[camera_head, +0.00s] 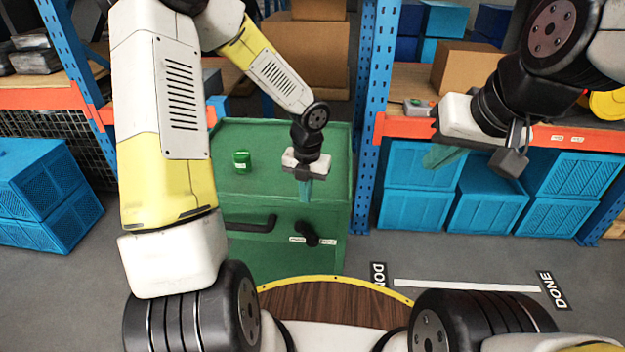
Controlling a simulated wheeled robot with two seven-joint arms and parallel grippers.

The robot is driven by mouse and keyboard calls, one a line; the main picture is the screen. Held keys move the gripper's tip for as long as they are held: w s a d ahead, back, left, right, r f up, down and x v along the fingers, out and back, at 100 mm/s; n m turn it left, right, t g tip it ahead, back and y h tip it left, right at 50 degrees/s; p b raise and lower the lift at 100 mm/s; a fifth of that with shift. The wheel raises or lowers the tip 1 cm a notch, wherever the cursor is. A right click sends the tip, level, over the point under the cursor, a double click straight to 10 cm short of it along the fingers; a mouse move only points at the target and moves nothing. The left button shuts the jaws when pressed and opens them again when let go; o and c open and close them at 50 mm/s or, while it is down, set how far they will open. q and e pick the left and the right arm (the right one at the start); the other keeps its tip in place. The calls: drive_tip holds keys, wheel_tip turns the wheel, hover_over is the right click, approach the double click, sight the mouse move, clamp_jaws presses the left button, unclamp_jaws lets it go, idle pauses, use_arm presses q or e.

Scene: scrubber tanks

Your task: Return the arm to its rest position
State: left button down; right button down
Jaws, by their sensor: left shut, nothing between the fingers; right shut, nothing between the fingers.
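My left arm rises in white and yellow from the lower left, bends at the top and reaches down over the green cabinet (270,140). My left gripper (305,190) hangs at the front right part of the cabinet, pointing down, shut and empty. A small green object (241,161) sits on the cabinet top, to the left of this gripper and apart from it. My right arm comes in from the upper right. My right gripper (440,157) is shut and empty, in front of the shelf with blue crates.
The cabinet front has a black handle (250,224) and a black knob (308,233). Blue crates (415,195) fill the lower right shelf, and more blue crates (40,195) stand at the left. Cardboard boxes (312,50) are behind. Grey floor with a white line (465,285) is clear.

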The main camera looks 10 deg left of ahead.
use_arm(q)
drive_tip(key=s+a+r+n+t, duration=0.1)
drive_tip(key=s+a+r+n, duration=0.2)
drive_tip(key=r+n, duration=0.55)
drive_tip(key=s+a+r+n+t, duration=0.15)
drive_tip(key=s+r+n, duration=0.25)
drive_tip(key=r+n, duration=0.4)
drive_tip(key=s+r+n+t+h, duration=0.2)
drive_tip(key=s+r+n, duration=0.7)
drive_tip(key=n, duration=1.1)
drive_tip(key=s+t, duration=0.1)
drive_tip(key=s, duration=0.1)
drive_tip(key=shift+s+a+r+n+h, duration=0.2)
drive_tip(key=shift+s+n+h, duration=0.1)
drive_tip(key=shift+s+n, duration=0.1)
